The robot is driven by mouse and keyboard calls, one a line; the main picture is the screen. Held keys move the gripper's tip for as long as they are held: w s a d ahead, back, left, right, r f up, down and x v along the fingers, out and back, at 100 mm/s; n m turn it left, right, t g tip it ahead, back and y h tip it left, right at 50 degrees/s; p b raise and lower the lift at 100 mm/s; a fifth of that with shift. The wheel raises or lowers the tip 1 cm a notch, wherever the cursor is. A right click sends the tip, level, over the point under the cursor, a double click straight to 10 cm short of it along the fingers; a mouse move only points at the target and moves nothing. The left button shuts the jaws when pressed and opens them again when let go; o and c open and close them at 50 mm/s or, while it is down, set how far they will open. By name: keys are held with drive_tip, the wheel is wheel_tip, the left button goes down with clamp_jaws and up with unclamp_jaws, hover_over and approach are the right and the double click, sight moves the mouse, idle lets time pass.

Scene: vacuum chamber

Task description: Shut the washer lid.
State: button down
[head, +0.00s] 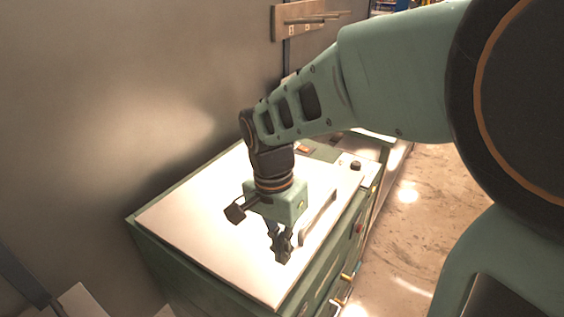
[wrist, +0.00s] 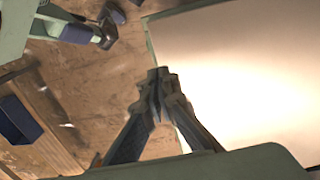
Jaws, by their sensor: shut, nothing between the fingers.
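The washer (head: 160,263) is a green box-shaped machine in the head view. Its flat pale lid (head: 185,225) lies down over the top, looking level with the rim. A bar handle (head: 322,217) shows on the lid's right part. My gripper (head: 281,258) points down above the lid, near its front right part, with its fingers together and empty. In the wrist view the closed fingertips (wrist: 158,78) appear beside the edge of the bright lid (wrist: 240,60). Whether the fingers touch the lid cannot be told.
A control strip with a black knob (head: 356,165) runs along the washer's right side. A metal wall (head: 110,100) stands behind and left. A wooden rack (head: 310,18) hangs on it. Brown floor (head: 430,190) is open at right.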

sight(286, 286)
drive_tip(key=f, duration=0.8)
drive_tip(key=shift+s+d+f, duration=0.15)
drive_tip(key=shift+d+f, duration=0.1)
drive_tip(key=shift+d, duration=0.1)
